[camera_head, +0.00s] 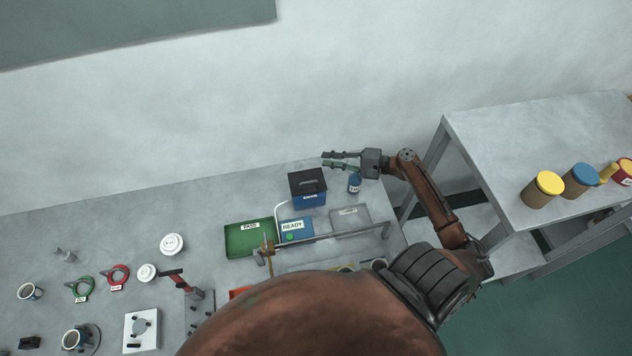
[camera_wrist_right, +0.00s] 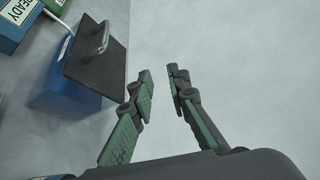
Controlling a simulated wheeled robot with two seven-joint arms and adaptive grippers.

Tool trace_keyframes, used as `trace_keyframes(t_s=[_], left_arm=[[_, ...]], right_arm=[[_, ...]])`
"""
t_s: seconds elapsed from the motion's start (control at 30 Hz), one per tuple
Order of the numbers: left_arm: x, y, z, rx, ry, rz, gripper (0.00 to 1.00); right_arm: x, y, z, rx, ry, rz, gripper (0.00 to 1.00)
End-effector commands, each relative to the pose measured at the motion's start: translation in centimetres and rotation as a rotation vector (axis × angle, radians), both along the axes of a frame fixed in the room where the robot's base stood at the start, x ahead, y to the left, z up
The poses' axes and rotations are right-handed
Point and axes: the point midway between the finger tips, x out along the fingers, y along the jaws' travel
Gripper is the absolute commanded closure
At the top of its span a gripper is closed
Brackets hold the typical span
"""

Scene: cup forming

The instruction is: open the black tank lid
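The tank is a blue box (camera_head: 308,200) with a black lid (camera_head: 307,182) that lies shut on top and carries a raised handle. It stands near the back of the table. In the right wrist view the black lid (camera_wrist_right: 92,62) and its grey handle (camera_wrist_right: 96,40) are at the upper left, above the blue tank body (camera_wrist_right: 60,95). My right gripper (camera_head: 325,160) is open and empty, above and behind the tank's right side. Its fingers (camera_wrist_right: 160,75) point past the lid without touching it. My left gripper is not in view.
A small blue bottle (camera_head: 354,184) stands right of the tank. A green tray (camera_head: 248,240) and a blue READY box (camera_head: 295,230) stand in front of it. A side table (camera_head: 560,130) with several lidded jars is at the right. The wall rises behind.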

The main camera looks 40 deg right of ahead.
Motion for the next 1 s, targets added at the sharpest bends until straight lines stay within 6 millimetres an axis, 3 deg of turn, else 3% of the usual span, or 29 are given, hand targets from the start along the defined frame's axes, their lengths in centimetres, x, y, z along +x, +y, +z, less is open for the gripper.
trace_keyframes(t_s=[0.03,0.1,0.23,0.7,1.0], left_arm=[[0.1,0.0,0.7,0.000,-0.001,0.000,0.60],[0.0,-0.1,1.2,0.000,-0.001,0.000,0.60],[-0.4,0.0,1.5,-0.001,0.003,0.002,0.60],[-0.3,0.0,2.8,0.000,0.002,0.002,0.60],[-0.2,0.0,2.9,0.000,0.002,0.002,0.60]], right_arm=[[-1.9,1.0,-1.1,0.056,0.061,0.026,0.84],[-3.9,2.3,-2.3,0.126,0.131,0.056,0.84],[-5.5,3.7,-3.4,0.195,0.195,0.082,0.84],[-1.0,8.1,-4.8,0.203,0.200,0.085,0.84],[-0.2,8.8,-5.2,0.201,0.201,0.083,0.84]])
